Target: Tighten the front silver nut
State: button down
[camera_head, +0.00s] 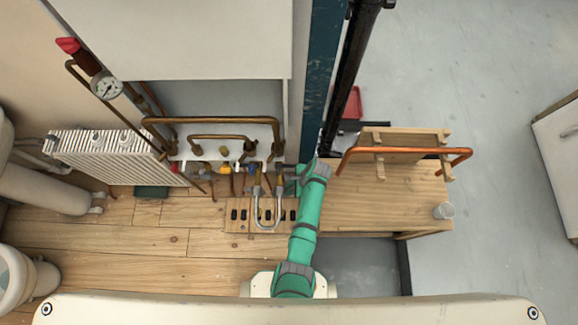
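A silver U-shaped hose (268,227) hangs below the brass and copper pipework in the middle of the view. Small silver nuts show at its two upper ends, one on the left (257,191) and one on the right (280,191). They are small, and I cannot tell which is the front one. My green arm reaches up from the bottom, and its wrist bends left toward the pipework. My gripper (287,179) is close to the right upper end of the hose. Its fingers are too small and partly hidden, so contact and opening cannot be told.
Copper pipes (225,121) and small coloured valves surround the nuts. A white radiator (105,150) stands left. A blue post (318,80) rises just behind my wrist.

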jog(key=shift+d+f+y, duration=0.3)
jog(key=shift+f+y, duration=0.05)
jog(key=shift+y, duration=0.35)
jog(key=c, duration=1.6)
grip_release()
jog(key=shift+c, duration=0.2)
